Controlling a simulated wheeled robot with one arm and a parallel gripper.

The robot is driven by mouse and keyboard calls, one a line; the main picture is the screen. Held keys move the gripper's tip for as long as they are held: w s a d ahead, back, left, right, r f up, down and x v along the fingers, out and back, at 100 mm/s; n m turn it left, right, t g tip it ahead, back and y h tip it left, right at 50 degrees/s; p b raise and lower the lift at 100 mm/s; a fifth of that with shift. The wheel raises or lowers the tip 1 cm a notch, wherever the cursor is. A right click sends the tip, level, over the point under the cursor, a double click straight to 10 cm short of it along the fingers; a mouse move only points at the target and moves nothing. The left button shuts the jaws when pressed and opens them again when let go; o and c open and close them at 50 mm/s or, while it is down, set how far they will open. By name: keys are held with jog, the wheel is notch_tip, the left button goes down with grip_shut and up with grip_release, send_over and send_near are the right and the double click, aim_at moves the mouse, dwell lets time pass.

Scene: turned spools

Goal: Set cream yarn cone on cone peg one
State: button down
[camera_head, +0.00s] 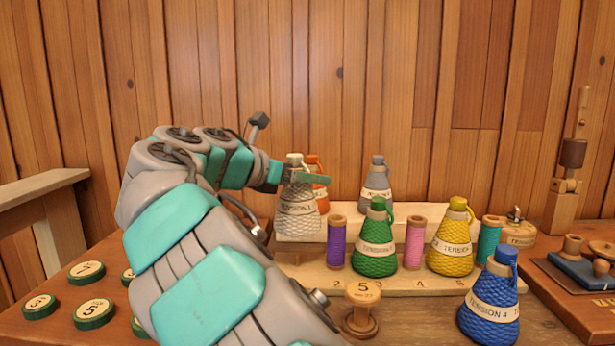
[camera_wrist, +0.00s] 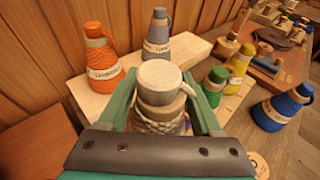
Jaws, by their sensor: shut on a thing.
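The cream yarn cone (camera_head: 298,216) is upright in front of the raised back step of the pale wooden rack (camera_head: 334,224). My gripper (camera_head: 296,173) is shut on its neck. In the wrist view the cone's pale round top (camera_wrist: 160,74) is between the two green fingers, with netted yarn below. I cannot tell whether the cone's base touches the rack or hangs just above it. Cone peg one cannot be made out; my arm hides the rack's left end in the head view, and the cone covers what is under it.
An orange cone (camera_wrist: 102,57) stands close behind the cream one, and a grey cone (camera_head: 376,180) to its right. The front step holds a purple spool (camera_head: 336,243), green cone (camera_head: 376,240), pink spool (camera_head: 414,243) and yellow cone (camera_head: 451,240). A blue cone (camera_head: 490,300) stands in front.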

jog(key=shift+f, duration=0.9)
notch_tip(320, 180, down, 2)
jog(key=shift+b, duration=1.2)
jog(key=shift+f, duration=0.75)
jog(key=shift+s+a+r+p, duration=0.1)
jog(key=shift+s+r+p, duration=0.05)
jog(key=shift+p, duration=0.7)
